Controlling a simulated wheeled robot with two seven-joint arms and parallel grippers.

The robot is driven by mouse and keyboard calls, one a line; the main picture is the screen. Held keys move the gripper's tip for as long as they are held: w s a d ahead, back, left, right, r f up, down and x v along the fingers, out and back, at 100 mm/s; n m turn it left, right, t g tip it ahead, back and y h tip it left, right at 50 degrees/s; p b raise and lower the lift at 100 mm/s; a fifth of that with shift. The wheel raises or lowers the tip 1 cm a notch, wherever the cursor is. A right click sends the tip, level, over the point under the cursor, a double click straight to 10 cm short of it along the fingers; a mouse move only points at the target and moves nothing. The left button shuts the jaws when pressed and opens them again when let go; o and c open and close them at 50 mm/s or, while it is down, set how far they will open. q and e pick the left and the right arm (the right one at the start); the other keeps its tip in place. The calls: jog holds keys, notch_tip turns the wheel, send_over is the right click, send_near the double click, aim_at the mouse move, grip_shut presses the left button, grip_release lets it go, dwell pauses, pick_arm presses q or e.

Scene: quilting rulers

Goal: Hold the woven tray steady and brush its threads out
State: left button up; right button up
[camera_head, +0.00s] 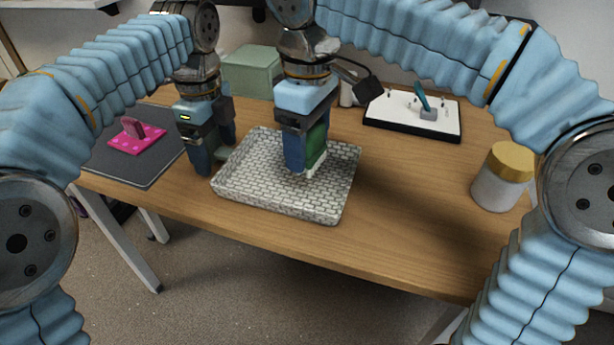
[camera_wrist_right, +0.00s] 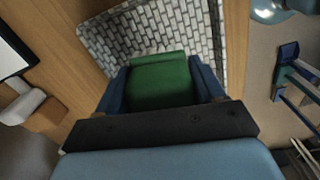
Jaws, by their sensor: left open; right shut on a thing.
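The woven tray (camera_head: 255,195) is grey and white with a low rim and lies flat on the wooden table, near its front edge. It also shows in the right wrist view (camera_wrist_right: 100,42). My right gripper (camera_head: 303,165) is shut on a green brush (camera_head: 317,140) and holds it over the inside of the tray. The green brush back fills the space between the fingers in the right wrist view (camera_wrist_right: 162,80). Pale bristles seem to meet the tray floor; contact is hard to tell. My left gripper (camera_head: 210,160) is open at the tray's left rim, its fingers partly hidden. Loose threads cannot be made out.
A dark mat (camera_head: 130,165) with a pink ruler piece (camera_head: 138,138) lies at the left. A green box (camera_head: 252,72) stands behind. A white board (camera_head: 412,116) with pegs is at the back right. A jar with a yellow lid (camera_head: 503,178) stands at the right. The front-right table is clear.

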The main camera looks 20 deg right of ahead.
pick_arm(q)
jog(key=shift+r, duration=0.1)
notch_tip(320, 180, up, 7)
jog(key=shift+r, duration=0.15)
pick_arm(e)
jog(key=shift+r, duration=0.1)
dwell(0.3)
jog(key=shift+r, duration=3.95)
